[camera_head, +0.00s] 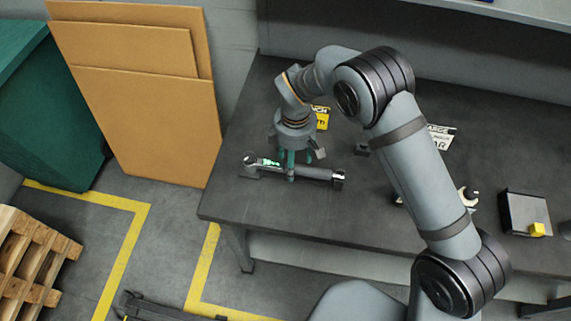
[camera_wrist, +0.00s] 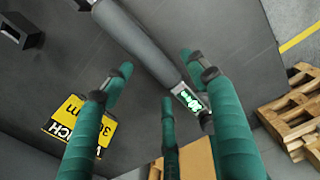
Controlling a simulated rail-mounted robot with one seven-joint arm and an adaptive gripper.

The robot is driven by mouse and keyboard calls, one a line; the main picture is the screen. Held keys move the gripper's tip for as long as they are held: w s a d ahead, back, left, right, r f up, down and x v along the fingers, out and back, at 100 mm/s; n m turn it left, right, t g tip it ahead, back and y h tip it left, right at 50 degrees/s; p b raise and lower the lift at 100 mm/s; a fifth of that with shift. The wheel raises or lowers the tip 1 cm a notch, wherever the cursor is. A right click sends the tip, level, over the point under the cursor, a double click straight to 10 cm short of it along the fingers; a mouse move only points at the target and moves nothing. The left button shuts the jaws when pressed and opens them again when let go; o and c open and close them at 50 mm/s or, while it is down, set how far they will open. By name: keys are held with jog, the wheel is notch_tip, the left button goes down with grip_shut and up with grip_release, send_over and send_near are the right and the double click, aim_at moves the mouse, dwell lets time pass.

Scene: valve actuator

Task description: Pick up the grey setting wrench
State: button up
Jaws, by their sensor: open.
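A long grey wrench (camera_head: 315,173) lies on the dark table near its front left part. It has a rounded head at the left and a small green-lit display. In the wrist view the wrench (camera_wrist: 145,42) runs diagonally from the top to the lit display at right. My gripper (camera_head: 290,174) points down over the wrench, with its green fingers open near the display end. In the wrist view the open fingers (camera_wrist: 160,82) are spread around the wrench's line. The fingers hide part of the wrench, and I cannot tell whether they touch it.
A yellow sign (camera_head: 321,117) lies behind the gripper, and a small dark block (camera_head: 362,149) sits to the right. A white sign (camera_head: 441,137), a beige-headed tool (camera_head: 469,196) and a dark box (camera_head: 524,213) are farther right. Cardboard sheets (camera_head: 150,110) stand left of the table.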

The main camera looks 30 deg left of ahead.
jog(key=shift+a+f+p, duration=0.1)
jog(key=shift+f+p, duration=0.5)
jog(key=shift+f, duration=1.15)
jog(key=shift+c, duration=0.9)
jog(key=shift+r, duration=0.1)
grip_shut()
